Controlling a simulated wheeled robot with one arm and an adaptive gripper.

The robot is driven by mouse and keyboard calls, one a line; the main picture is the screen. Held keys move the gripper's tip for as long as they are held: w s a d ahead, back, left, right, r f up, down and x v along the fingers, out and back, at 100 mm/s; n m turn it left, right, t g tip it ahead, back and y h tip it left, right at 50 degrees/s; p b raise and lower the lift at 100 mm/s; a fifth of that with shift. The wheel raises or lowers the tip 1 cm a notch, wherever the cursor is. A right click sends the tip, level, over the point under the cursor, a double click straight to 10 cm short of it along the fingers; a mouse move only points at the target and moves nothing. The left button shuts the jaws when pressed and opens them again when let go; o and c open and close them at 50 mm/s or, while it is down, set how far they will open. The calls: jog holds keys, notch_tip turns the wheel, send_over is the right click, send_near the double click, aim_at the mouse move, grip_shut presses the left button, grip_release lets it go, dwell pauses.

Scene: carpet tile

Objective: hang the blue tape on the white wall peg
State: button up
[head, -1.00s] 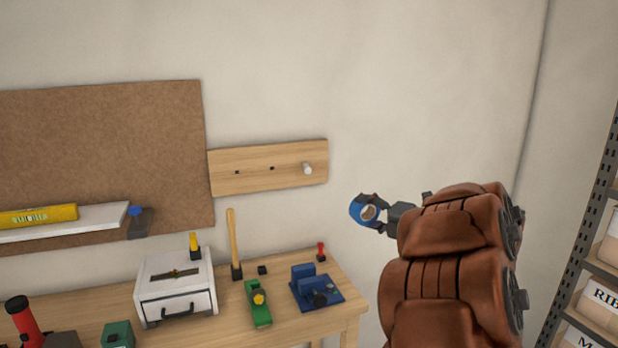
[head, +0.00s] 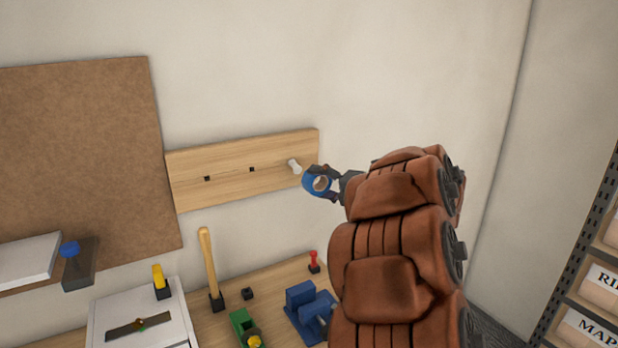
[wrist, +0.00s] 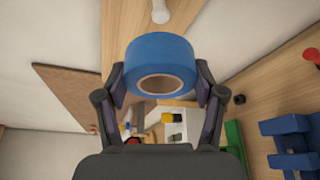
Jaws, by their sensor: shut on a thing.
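The blue tape (head: 310,186) is a roll with an open centre. My gripper (head: 326,183) is shut on it, with one finger on each side of the roll, as the wrist view (wrist: 161,88) shows. The blue tape also shows large in the wrist view (wrist: 160,52). The white wall peg (head: 294,166) sticks out from the right end of a wooden board (head: 228,182) on the wall. In the head view the tape is just right of and below the peg. In the wrist view the peg (wrist: 161,12) shows beyond the tape's upper edge, and the tape is not around it.
Below is a workbench with a wooden-handled tool (head: 208,262), a white drawer box (head: 165,325), a blue vise-like tool (head: 306,308) and a small red item (head: 314,262). A cork board (head: 80,150) hangs left. Shelving (head: 580,300) stands at the right.

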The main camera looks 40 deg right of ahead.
aim_at(298, 170)
jog(key=shift+w+a, duration=0.1)
jog(key=shift+a, duration=0.15)
jog(key=shift+d, duration=0.15)
jog(key=shift+w+d+r+b, duration=0.1)
jog(key=shift+w+d+b, duration=0.1)
jog(key=shift+w, duration=1.65)
jog(key=shift+w+d+b, duration=0.15)
jog(key=shift+w+b, duration=0.05)
jog(key=shift+w, duration=1.95)
jog(key=shift+c, duration=1.2)
jog(key=shift+w+d, duration=0.15)
jog(key=shift+w, duration=1.6)
jog(key=shift+w, duration=0.1)
jog(key=shift+f+b, duration=0.35)
jog(key=shift+f, duration=0.2)
jog(key=shift+f, duration=0.1)
